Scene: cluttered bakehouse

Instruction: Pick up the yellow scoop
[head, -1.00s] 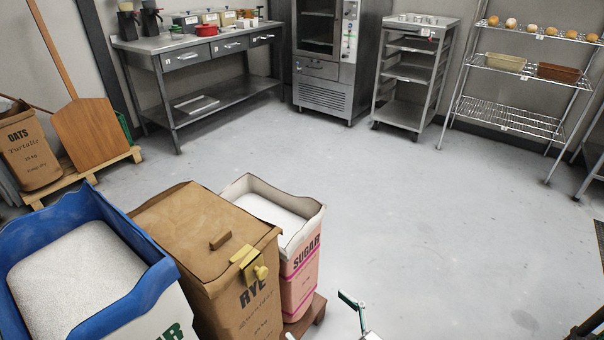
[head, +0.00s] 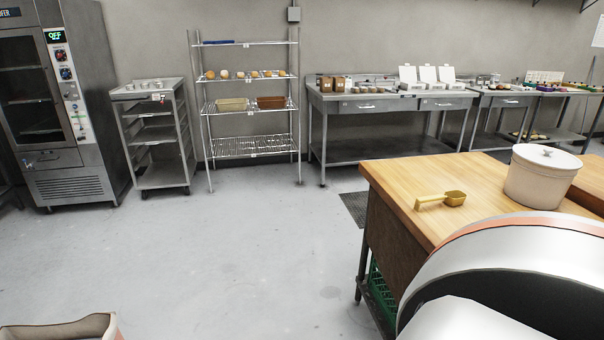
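A yellow scoop (head: 455,198) with a short handle lies on the wooden worktable (head: 385,172) at the right, near the table's left end. Its handle points left and nothing touches it. Neither of my grippers shows in the head view now. A large white and orange part of my own arm fills the lower right corner and hides the front of the table.
A white lidded crock (head: 540,180) stands right of the scoop. A green crate (head: 380,297) sits under the table. A wire rack (head: 250,147), trolley (head: 160,140) and oven (head: 60,110) line the back wall. The middle floor is clear.

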